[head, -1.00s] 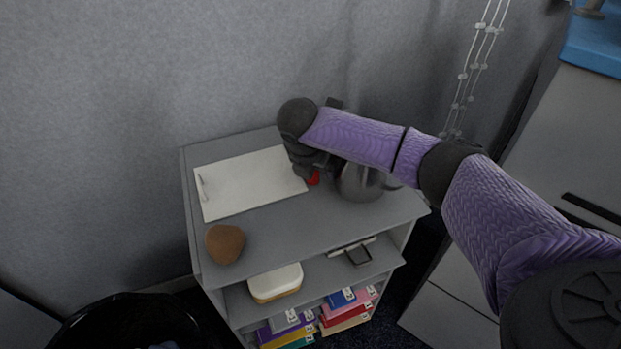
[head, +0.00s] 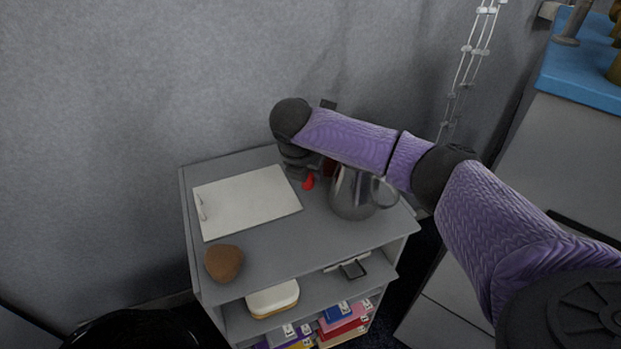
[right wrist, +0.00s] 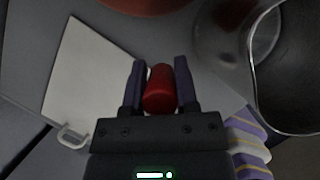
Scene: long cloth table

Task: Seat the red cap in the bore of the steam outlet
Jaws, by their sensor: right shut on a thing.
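My right gripper (right wrist: 160,85) is shut on the red cap (right wrist: 160,88), which sits between its two fingers. The red cap also shows in the head view (head: 308,183), just below the gripper, above the back of the grey shelf unit's top (head: 285,232). I cannot pick out the steam outlet or its bore for certain. A reddish-brown thing (right wrist: 145,4) shows at the top edge of the right wrist view; in the head view my right arm mostly hides it. My left gripper is not in view.
A shiny metal pitcher (head: 352,200) stands right of the gripper. A white clipboard (head: 245,203) lies to the left, and a brown lump (head: 224,263) sits at the front left. Books (head: 340,318) fill the lower shelf. A blue-topped counter (head: 580,75) is at far right.

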